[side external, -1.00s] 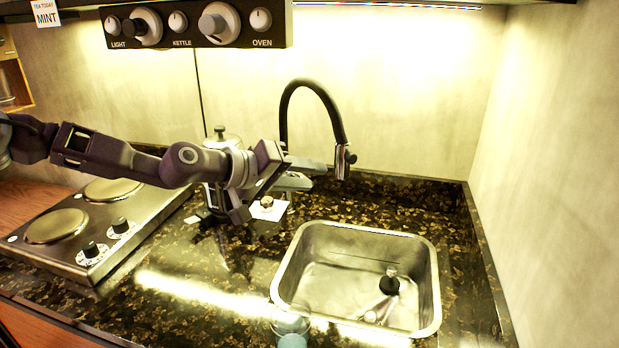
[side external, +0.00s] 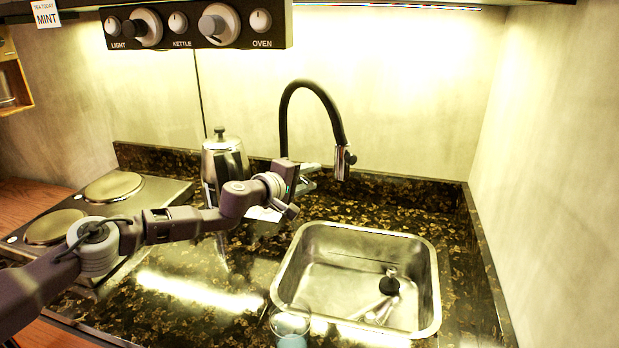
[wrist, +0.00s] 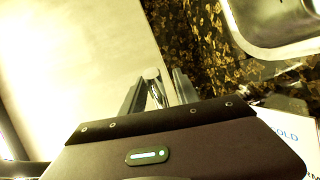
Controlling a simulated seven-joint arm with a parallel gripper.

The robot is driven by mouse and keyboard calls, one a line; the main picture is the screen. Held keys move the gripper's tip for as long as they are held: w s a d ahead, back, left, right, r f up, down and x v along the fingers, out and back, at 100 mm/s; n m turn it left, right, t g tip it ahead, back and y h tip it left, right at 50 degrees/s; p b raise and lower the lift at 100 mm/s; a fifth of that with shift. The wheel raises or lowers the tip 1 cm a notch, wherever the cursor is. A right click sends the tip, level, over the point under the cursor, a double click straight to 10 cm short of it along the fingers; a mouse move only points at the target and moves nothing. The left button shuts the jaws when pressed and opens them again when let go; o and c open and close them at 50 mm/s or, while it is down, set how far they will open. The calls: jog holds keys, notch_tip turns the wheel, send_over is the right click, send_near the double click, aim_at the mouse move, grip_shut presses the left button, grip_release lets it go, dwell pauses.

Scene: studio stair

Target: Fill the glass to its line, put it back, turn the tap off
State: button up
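The glass (side external: 291,326) stands at the front edge of the sink, at the bottom of the side view, with a bluish lower part; its line and level cannot be made out. The black gooseneck tap (side external: 312,88) arches over the sink, its spout (side external: 342,163) above the basin; I see no clear stream. My gripper (side external: 309,178) is beside the tap's base, its fingers apart. In the wrist view my gripper (wrist: 158,92) has a pale, round-ended piece (wrist: 150,74) between or just beyond its fingers; I cannot tell whether they touch it.
A kettle (side external: 222,160) stands behind my arm, and the hob (side external: 150,205) is at left. A card reading COLD (wrist: 285,132) lies beside the gripper. The counter right of the sink is clear.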

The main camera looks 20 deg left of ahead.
grip_shut()
dwell(1.5)
